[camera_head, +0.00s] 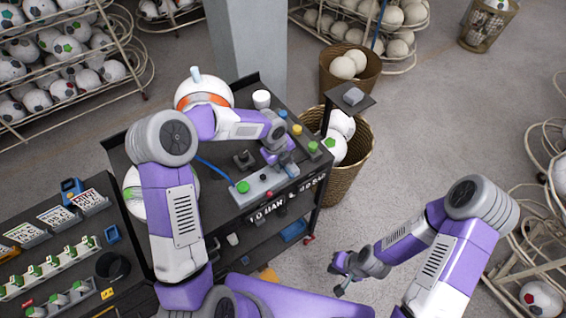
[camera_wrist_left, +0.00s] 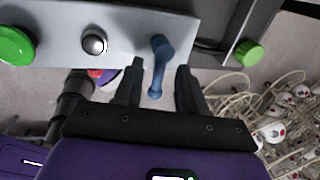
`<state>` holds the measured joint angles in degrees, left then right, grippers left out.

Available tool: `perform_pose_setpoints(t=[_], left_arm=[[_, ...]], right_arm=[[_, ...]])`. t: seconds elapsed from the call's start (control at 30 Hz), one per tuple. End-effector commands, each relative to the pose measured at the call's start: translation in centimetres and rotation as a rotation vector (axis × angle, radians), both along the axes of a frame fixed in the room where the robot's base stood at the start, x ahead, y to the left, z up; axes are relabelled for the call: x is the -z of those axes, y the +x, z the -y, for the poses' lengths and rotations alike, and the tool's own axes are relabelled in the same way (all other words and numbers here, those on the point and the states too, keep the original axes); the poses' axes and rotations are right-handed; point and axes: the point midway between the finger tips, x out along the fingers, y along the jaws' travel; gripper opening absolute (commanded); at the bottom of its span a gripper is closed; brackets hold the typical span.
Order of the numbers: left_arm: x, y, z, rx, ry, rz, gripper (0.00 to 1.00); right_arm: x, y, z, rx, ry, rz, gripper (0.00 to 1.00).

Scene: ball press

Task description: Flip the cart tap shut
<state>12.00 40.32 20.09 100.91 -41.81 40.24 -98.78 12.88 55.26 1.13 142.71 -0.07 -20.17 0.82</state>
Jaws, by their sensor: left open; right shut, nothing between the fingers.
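The cart tap has a blue lever (camera_wrist_left: 158,62), seen in the left wrist view on the front of a grey panel (camera_wrist_left: 125,30). The lever hangs down from its pivot, slightly slanted. My left gripper (camera_wrist_left: 160,72) is open, with one dark finger on each side of the lever; I cannot tell whether either touches it. In the head view my left gripper (camera_head: 283,160) is over the right end of the grey control box (camera_head: 256,186) on the black cart and largely hides the tap. My right gripper (camera_head: 342,279) is shut and empty, low over the floor right of the cart.
The box carries a green button (camera_head: 243,187) and a round metal knob (camera_wrist_left: 94,42). Another green knob (camera_wrist_left: 249,53) is right of the lever. A wicker basket of balls (camera_head: 352,165) stands beside the cart. Floor around my right gripper is clear.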

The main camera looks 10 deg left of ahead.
Motion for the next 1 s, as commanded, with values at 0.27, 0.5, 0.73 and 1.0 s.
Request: perform_pose_setpoints(t=[0.27,0.5,0.73,1.0], left_arm=[[-4.6,-0.6,-0.7,-0.001,0.0,0.006,0.4],[-6.7,-1.0,-0.9,0.001,0.0,0.003,0.4],[-6.8,-1.0,-0.9,0.001,-0.001,0.002,0.4],[-6.8,-1.0,-0.9,0.001,-0.001,0.002,0.4]], right_arm=[[0.3,0.0,0.0,0.0,0.0,0.0,0.0],[0.4,0.0,0.0,0.0,0.0,0.0,0.0],[0.4,0.0,0.0,0.0,0.0,0.0,0.0],[0.4,0.0,0.0,0.0,0.0,0.0,0.0]])
